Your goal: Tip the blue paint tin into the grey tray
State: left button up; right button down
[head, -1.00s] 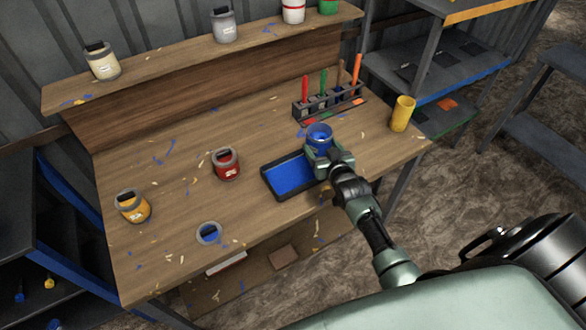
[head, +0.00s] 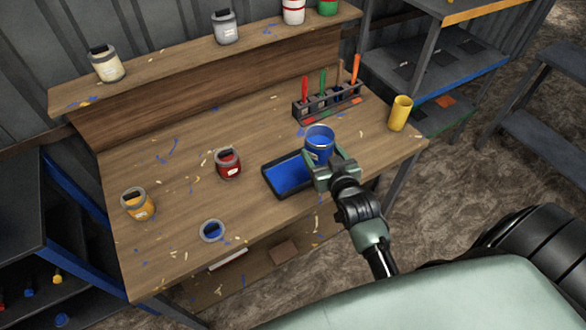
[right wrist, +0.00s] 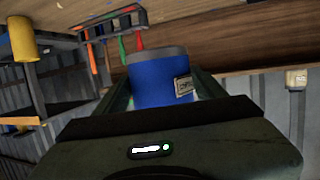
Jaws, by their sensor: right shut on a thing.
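The blue paint tin (head: 319,147) is held by my right gripper (head: 328,168), near the right end of the grey tray. Its mouth faces up in the head view and its inside is blue. In the right wrist view the tin (right wrist: 158,84) sits between the two fingers, with a pale label and grey rim. The dark grey tray (head: 283,198) lies on the bench with a blue layer over its floor. Its right end is partly hidden by the tin and gripper. My left gripper is not in view.
A red tin (head: 228,164), an orange tin (head: 137,205) and a blue-stained round lid (head: 212,230) are on the workbench (head: 180,240). A tool rack (head: 328,103) stands behind the tray, a yellow cup (head: 400,113) at right. More tins line the back shelf. The bench's left-middle is mostly clear.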

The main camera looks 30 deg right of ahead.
jog(key=s+a+r, duration=0.6)
jog(key=s+r, duration=0.4)
jog(key=shift+a+r, duration=0.2)
jog(key=shift+r, duration=0.2)
